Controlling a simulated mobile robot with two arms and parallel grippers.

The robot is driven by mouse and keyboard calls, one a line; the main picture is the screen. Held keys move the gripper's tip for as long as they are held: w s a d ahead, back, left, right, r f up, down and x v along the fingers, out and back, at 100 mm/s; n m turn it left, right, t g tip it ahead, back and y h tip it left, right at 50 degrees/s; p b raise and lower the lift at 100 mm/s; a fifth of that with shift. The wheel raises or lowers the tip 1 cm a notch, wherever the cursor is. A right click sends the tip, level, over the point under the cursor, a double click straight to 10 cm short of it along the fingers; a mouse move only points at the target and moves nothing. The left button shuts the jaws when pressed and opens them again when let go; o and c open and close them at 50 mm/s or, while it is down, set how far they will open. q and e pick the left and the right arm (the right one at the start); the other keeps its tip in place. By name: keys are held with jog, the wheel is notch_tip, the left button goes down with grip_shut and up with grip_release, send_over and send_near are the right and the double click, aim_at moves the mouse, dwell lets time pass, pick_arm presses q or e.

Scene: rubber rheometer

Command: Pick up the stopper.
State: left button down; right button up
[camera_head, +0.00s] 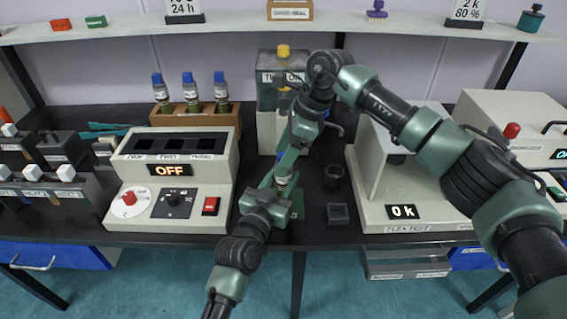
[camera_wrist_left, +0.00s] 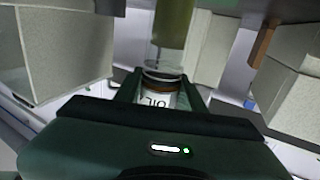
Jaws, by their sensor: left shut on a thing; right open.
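Three bottles with blue stoppers (camera_head: 189,77) stand upright in the wooden rack (camera_head: 229,119) at the back left. My left gripper (camera_head: 285,183) is shut on a small bottle near the middle of the table. In the left wrist view, this bottle (camera_wrist_left: 160,98) has a white label reading OIL upside down, and an olive cylinder (camera_wrist_left: 173,25) shows beyond its clear part. My right gripper (camera_head: 287,160) reaches down close above the bottle, its jaws open. The arms hide the bottle's top, so I cannot tell whether a stopper sits on it.
A grey machine (camera_head: 222,210) with an OFF display stands left of the grippers. A dark cup (camera_head: 334,175) and a square dark tray (camera_head: 338,213) sit between. A green tank with a yellow knob (camera_head: 283,51) stands behind.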

grip_shut()
notch_tip(320, 180, up, 15)
dwell(1.1)
pick_arm(q)
jog(key=c, duration=0.8)
grip_release()
jog(key=shift+o, duration=0.2)
